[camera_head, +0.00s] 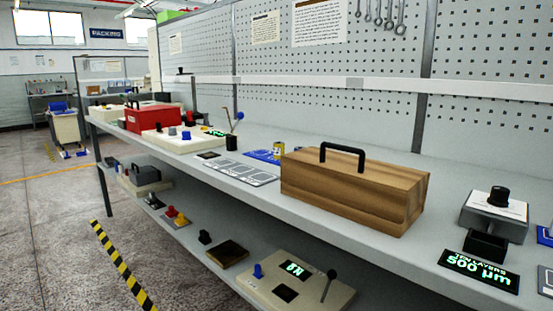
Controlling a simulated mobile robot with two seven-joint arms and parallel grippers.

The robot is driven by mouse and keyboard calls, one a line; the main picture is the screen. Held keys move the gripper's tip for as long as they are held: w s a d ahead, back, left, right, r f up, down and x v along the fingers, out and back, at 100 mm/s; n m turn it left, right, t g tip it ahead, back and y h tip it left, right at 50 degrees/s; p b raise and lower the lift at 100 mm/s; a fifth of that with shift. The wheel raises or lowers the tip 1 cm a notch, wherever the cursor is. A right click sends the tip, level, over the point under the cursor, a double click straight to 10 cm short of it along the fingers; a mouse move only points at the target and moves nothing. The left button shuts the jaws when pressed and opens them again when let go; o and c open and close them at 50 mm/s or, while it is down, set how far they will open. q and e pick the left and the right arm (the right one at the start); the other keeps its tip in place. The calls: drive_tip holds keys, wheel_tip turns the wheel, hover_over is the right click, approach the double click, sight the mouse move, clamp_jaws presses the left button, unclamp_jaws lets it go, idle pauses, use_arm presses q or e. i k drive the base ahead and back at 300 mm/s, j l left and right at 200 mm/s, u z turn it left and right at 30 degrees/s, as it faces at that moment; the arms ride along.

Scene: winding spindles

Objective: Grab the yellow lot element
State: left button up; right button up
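Two yellow items show in the head view. One is a small yellow piece (181,219) on the lower shelf, right beside a red piece (171,211). The other is a small yellow and dark item (279,149) on the bench top, at the left end of the wooden box and by a blue mat (262,156). Both are small, and I cannot tell which is the lot element. Neither of my grippers is in view.
A wooden box with a black handle (350,192) stands on the bench top (235,190). A red box (152,118) stands farther left. On the lower shelf are a dark brown block (227,254) and a cream control box (296,288). Open floor (50,230) lies at left.

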sight(278, 146)
drive_tip(key=i+j+u, duration=0.25)
drive_tip(key=i+j, duration=1)
drive_tip(key=j, duration=0.1)
